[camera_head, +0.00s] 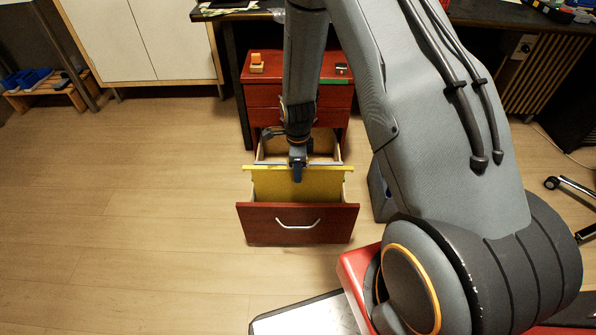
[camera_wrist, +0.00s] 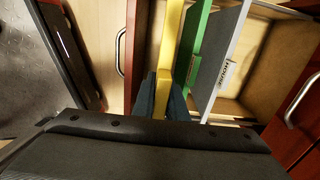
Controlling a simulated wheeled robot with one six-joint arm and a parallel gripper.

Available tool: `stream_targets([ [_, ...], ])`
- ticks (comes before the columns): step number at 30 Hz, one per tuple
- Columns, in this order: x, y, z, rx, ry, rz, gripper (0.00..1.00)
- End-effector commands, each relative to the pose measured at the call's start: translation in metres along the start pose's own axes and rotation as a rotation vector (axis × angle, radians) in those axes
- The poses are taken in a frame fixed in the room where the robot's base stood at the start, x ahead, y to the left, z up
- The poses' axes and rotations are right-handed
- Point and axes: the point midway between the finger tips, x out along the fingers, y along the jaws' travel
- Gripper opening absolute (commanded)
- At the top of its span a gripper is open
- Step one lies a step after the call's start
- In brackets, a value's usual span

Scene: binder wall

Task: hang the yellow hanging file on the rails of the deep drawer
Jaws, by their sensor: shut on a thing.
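The yellow hanging file (camera_head: 272,185) is upright across the open deep drawer (camera_head: 260,222), its lower part hidden behind the red drawer front. Its top bar spans the drawer's width; I cannot tell whether the bar ends touch the rails. My gripper (camera_head: 297,172) points down and is shut on the middle of the file's top edge. In the wrist view the blue fingers (camera_wrist: 162,95) pinch the yellow file (camera_wrist: 170,40). A green file (camera_wrist: 196,45) and a grey-white file (camera_wrist: 218,60) hang beside it on the cabinet side.
The red cabinet (camera_head: 262,95) stands behind the drawer, with an orange object (camera_head: 256,62) on top. The drawer's bare wooden inside (camera_wrist: 245,85) shows beyond the files. A dark desk (camera_head: 400,12) is above and behind.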

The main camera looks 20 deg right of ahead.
Motion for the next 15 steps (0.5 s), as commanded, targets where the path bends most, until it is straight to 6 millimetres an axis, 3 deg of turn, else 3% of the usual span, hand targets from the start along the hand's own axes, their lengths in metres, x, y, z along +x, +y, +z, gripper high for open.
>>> stream_targets([
  [15,0.029,0.0,0.0,0.0,0.0,0.0,0.0],
])
